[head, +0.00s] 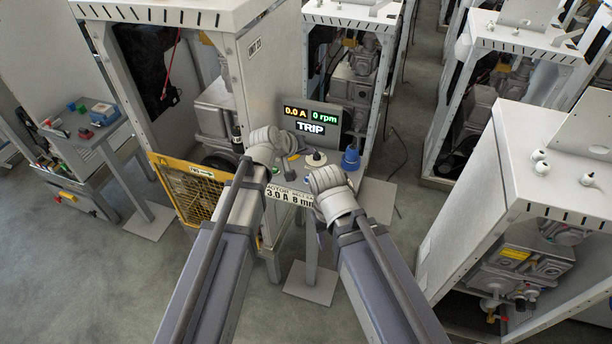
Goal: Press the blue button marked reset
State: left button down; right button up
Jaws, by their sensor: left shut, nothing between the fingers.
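A small panel (306,188) stands between my arms, with a dark display (311,122) reading "0.0 A", "0 rpm" and "TRIP". A blue round part (350,158) sits at the panel's right side; I cannot read a reset mark on it. A dark knob on a pale disc (316,158) is left of it. My left gripper (290,171) is shut and empty over the panel's left part, below the display. My right wrist is over the panel's front right, and its fingertips are hidden. No button marked reset can be made out.
The panel's front label (289,196) reads "3.0 A 8 mm". A yellow mesh guard (187,190) hangs on the open machine frame at left. A pale cabinet (500,165) stands at right. A side bench (88,135) is far left.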

aim_at(307, 181)
pick_arm(q)
notch_tip(307, 181, down, 9)
jog(key=b, duration=0.8)
jog(key=shift+b, duration=0.4)
dwell(1.6)
jog(key=shift+f+b, duration=0.35)
jog(key=shift+b, duration=0.05)
jog(key=shift+f+b, duration=0.45)
dwell(0.5)
jog(key=shift+r, duration=0.15)
jog(key=shift+r+p, duration=0.75)
jog(key=shift+p, duration=0.1)
